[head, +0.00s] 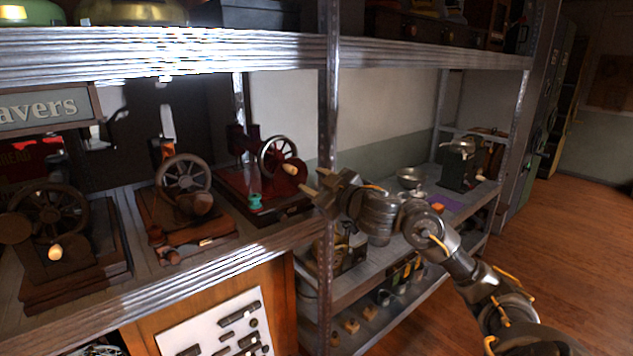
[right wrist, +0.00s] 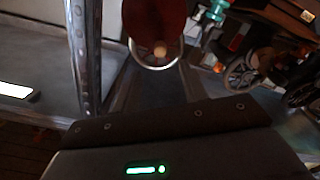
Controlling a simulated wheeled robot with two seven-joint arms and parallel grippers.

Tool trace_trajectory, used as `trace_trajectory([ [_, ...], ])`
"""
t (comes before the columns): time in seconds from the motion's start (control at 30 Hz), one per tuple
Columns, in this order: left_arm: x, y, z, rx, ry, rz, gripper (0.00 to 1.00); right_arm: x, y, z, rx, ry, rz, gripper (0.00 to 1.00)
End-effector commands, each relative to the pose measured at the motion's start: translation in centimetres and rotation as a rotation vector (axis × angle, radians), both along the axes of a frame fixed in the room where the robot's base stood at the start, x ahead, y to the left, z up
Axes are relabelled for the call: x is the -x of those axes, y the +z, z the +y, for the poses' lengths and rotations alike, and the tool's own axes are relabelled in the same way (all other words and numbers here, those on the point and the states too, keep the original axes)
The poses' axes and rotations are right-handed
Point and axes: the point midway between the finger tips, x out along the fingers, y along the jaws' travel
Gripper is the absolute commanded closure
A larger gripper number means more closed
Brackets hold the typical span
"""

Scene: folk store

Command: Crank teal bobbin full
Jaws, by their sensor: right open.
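The teal bobbin (head: 254,200) sits upright at the front of the red winding machine (head: 262,183), on its base. It also shows at the top edge of the right wrist view (right wrist: 216,14). The machine's spoked hand wheel (head: 276,157) has a pale wooden crank knob (head: 290,169) on its right side. In the right wrist view the knob (right wrist: 160,49) appears in front of the wheel rim (right wrist: 158,66). My right gripper (head: 311,181) is open and empty, just right of the knob and apart from it. How full the bobbin is cannot be told. My left gripper is out of view.
Other hand-wheel machines (head: 183,176) and (head: 50,215) stand left on the shelf. A green machine (head: 463,165) and a bowl (head: 410,177) stand on the right shelf. The floor at right is clear.

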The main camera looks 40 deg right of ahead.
Motion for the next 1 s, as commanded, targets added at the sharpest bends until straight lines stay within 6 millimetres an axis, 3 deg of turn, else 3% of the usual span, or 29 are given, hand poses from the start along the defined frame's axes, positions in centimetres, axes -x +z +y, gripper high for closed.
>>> trace_trajectory([
  [0.27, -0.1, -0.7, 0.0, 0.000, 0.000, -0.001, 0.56, -2.3, -0.1, -0.1, -0.004, -0.001, -0.002, 0.56],
  [0.87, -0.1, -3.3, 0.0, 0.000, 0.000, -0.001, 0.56, -9.5, -0.3, -0.2, -0.004, 0.000, 0.000, 0.56],
  [1.0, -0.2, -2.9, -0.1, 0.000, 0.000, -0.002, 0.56, -9.6, 0.0, -0.2, -0.002, 0.000, 0.001, 0.56],
])
